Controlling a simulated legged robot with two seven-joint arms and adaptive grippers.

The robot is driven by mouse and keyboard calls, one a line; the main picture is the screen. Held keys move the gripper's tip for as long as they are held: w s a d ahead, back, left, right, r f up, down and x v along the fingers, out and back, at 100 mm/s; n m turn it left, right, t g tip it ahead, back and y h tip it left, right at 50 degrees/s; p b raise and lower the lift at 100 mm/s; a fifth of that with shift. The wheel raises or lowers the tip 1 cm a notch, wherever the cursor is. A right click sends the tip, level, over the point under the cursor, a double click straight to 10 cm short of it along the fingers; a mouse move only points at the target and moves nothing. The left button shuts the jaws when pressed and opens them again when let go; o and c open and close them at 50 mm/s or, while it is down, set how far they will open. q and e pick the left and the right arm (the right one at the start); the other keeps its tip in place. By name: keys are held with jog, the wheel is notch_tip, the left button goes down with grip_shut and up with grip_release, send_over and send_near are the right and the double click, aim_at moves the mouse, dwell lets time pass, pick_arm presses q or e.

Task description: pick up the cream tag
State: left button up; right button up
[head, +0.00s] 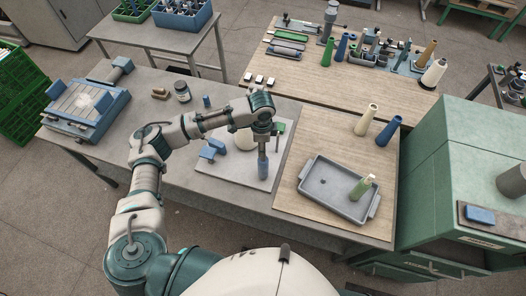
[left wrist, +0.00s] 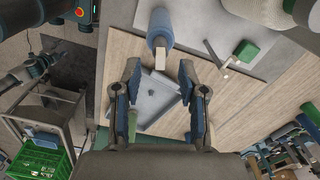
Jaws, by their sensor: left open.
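A small cream tag (left wrist: 160,57) shows at the near end of a blue cylinder (left wrist: 159,28) in the left wrist view. In the head view the blue cylinder (head: 263,169) stands at the front right of a pale board, and the tag cannot be made out there. My left gripper (head: 262,147) points down just above the cylinder. In the left wrist view the left gripper (left wrist: 160,72) is open, its blue-padded fingers apart on either side of the tag. I cannot tell whether they touch it. My right gripper is not in view.
A grey tray (head: 312,193) with a green cone (head: 362,187) stands on the wooden mat at right. A green block (head: 280,127) and a blue bracket (head: 212,149) are near the cylinder. Small pale pieces (head: 258,79) lie on the back table.

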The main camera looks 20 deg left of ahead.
pick_arm(q)
notch_tip(320, 180, down, 4)
jog(key=shift+w+d+r, duration=0.15)
jog(key=shift+c, duration=0.3)
jog(key=c, duration=0.7)
jog(key=shift+r, duration=0.1)
